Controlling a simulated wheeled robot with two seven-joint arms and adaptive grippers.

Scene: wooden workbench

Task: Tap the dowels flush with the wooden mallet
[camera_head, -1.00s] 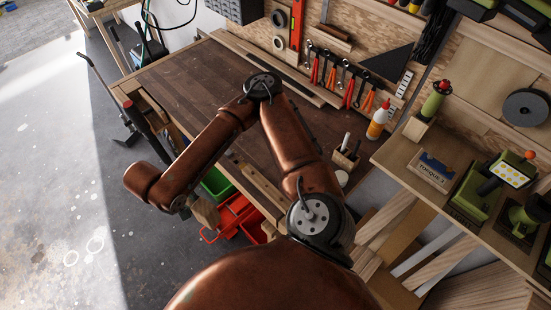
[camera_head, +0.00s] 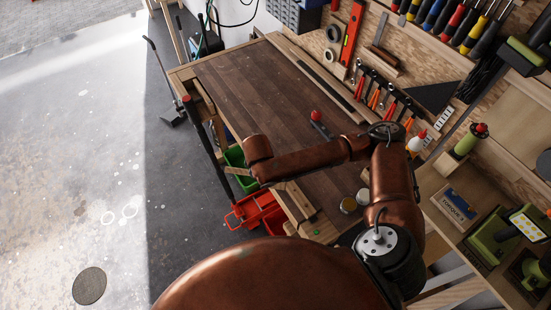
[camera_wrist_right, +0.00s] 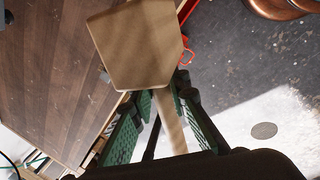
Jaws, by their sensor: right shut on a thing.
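In the right wrist view, my right gripper (camera_wrist_right: 164,97) is shut on the handle of the wooden mallet (camera_wrist_right: 138,45). The pale, block-shaped head shows beyond the green fingers, with the handle running back between them. In the head view my copper arm stretches over the front of the workbench (camera_head: 270,90), and its hand is hidden. A light wooden piece (camera_head: 291,204) lies at the bench's near edge, partly behind my arm. No dowels can be made out. My left gripper is in neither view.
Red bins (camera_head: 258,208) and a green bin (camera_head: 235,158) sit by the bench's near side. A glue bottle (camera_head: 417,142) stands at the right. The bench's far left is clear.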

